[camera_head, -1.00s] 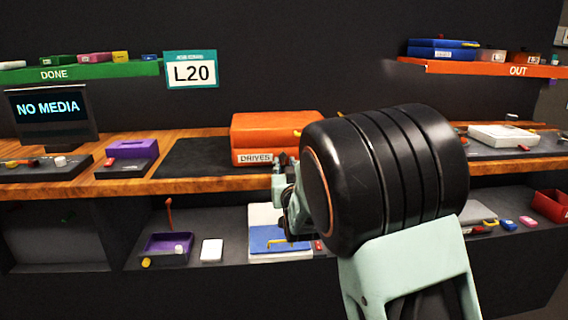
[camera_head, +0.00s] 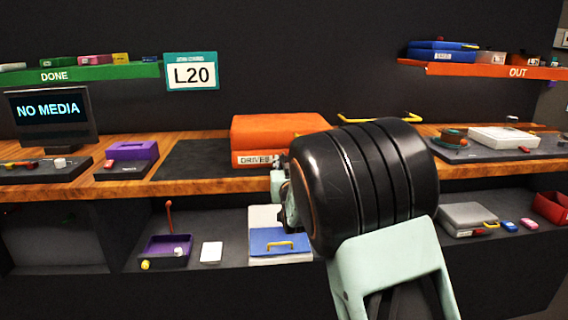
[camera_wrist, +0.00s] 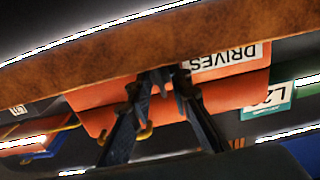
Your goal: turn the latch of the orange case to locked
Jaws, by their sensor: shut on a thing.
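The orange case (camera_head: 275,125), labelled DRIVES, sits on a dark mat on the wooden bench. In the wrist view the case (camera_wrist: 225,95) appears upside down, with its label at the upper right. My gripper (camera_wrist: 163,80) is at the front face of the case, beside the label, its fingers close together and shut on the small latch there. The latch itself is hidden between the fingertips, so I cannot tell its angle. In the head view my gripper (camera_head: 281,182) is at the case's front right, mostly hidden by my dark forearm.
The wooden bench edge (camera_head: 210,186) runs just below the case. A lower shelf holds a blue and white case (camera_head: 280,240) and a grey case (camera_head: 467,218). A purple box (camera_head: 132,150) stands left of the mat. A yellow handle (camera_head: 380,117) shows behind my arm.

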